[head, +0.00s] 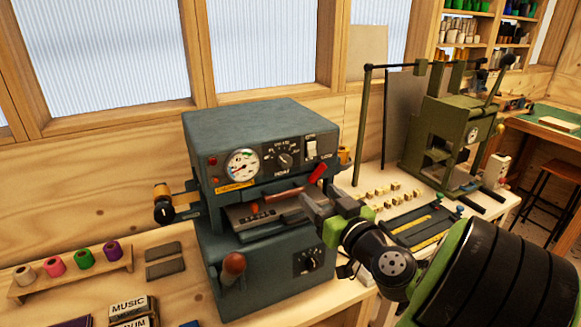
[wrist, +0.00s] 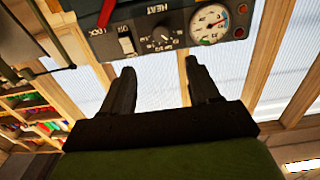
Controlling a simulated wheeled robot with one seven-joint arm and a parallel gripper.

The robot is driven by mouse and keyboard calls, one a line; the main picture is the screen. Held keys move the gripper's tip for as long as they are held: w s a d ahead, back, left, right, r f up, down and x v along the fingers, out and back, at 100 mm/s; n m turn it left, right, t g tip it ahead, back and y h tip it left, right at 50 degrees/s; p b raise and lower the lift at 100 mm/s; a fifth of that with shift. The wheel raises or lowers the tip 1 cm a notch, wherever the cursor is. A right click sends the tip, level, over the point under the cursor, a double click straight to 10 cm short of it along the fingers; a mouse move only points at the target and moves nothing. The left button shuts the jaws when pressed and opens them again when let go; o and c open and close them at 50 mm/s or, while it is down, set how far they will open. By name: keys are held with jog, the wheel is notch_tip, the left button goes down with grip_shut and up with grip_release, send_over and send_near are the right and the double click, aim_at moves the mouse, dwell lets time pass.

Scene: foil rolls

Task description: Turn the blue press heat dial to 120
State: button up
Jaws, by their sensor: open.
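The blue press (head: 262,120) stands on the bench in the middle of the head view. Its heat dial (head: 284,160) is a dark knob on the upper front panel, between a round gauge and a light switch. In the wrist view, which is upside down, the heat dial (wrist: 163,36) shows under the label HEAT. Its scale numbers and setting are too small to read. My gripper (head: 320,204) is open and empty, below and right of the dial in the head view. In the wrist view the two fingertips (wrist: 160,68) stand apart, with the dial beyond the gap, not touched.
The white gauge (head: 242,166) and rocker switch (head: 311,149) flank the dial. A red-tipped lever (head: 317,173) sticks out just below the panel. Another knob (head: 309,260) is lower on the press. Foil rolls (head: 83,259) stand at left; a green press (head: 445,130) at right.

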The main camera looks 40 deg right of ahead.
aim_at(287, 163)
jog(key=p+x, duration=0.2)
jog(key=x, duration=1.2)
jog(key=shift+a+r+p, duration=0.1)
jog(key=shift+a+p, duration=0.1)
jog(key=shift+p, duration=0.2)
jog(key=shift+w+d, duration=0.2)
jog(key=shift+w, duration=0.25)
jog(key=c, duration=1)
jog(key=shift+c, duration=0.2)
jog(key=m, duration=1.1)
jog(key=shift+m+p, duration=0.3)
jog(key=shift+p, duration=0.1)
